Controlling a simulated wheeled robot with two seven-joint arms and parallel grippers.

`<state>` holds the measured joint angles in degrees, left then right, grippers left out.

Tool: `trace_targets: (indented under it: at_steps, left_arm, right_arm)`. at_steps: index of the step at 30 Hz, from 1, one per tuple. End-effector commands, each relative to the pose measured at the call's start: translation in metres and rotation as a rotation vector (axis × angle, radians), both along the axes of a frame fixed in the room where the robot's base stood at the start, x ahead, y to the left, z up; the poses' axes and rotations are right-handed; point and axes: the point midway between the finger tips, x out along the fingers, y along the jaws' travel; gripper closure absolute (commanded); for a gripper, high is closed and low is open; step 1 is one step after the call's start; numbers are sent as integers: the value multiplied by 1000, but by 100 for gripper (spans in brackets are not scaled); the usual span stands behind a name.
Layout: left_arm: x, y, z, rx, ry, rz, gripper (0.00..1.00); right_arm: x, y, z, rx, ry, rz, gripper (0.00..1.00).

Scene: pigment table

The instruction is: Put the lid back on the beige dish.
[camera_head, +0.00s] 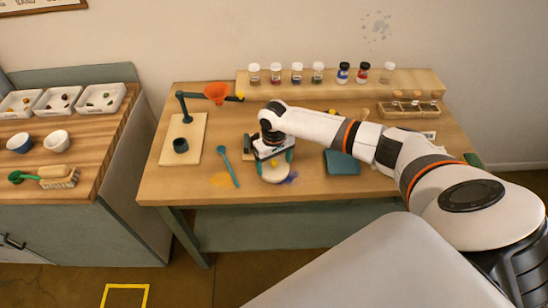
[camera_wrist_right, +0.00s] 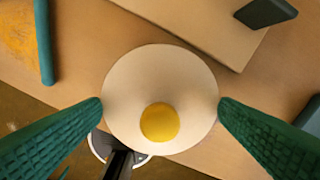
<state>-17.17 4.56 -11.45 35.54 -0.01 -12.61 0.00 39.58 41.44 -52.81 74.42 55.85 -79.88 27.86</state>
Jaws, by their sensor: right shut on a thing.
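In the head view the pale disc (camera_head: 273,173) shows below my right gripper (camera_head: 274,160), near the table's front edge. I cannot tell whether the lid rests on anything. My left gripper is out of view.
A blue spoon (camera_head: 228,168) lies left of the gripper, and a teal block (camera_head: 341,163) lies to the right. A stand with an orange funnel (camera_head: 216,92) is at the back left. Several jars (camera_head: 297,73) line the back shelf. A side counter (camera_head: 90,150) stands left.

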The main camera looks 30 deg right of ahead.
Motion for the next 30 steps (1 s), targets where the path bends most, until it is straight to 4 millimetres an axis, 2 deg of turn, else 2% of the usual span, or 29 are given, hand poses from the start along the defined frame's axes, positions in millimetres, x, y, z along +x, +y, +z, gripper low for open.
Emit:
trace_targets:
  at_steps: [8, 9, 11, 23, 30]
  left_arm:
    - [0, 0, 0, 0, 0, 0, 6]
    - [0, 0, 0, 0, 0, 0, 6]
    - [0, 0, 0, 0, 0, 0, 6]
    - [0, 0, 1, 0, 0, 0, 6]
    - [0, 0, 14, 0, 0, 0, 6]
  right_arm:
    - [0, 0, 0, 1, 0, 0, 39]
    - [0, 0, 0, 1, 0, 0, 10]
    - [0, 0, 0, 1, 0, 1, 0]
    - [0, 0, 1, 1, 0, 1, 0]
    - [0, 0, 13, 1, 1, 0, 0]
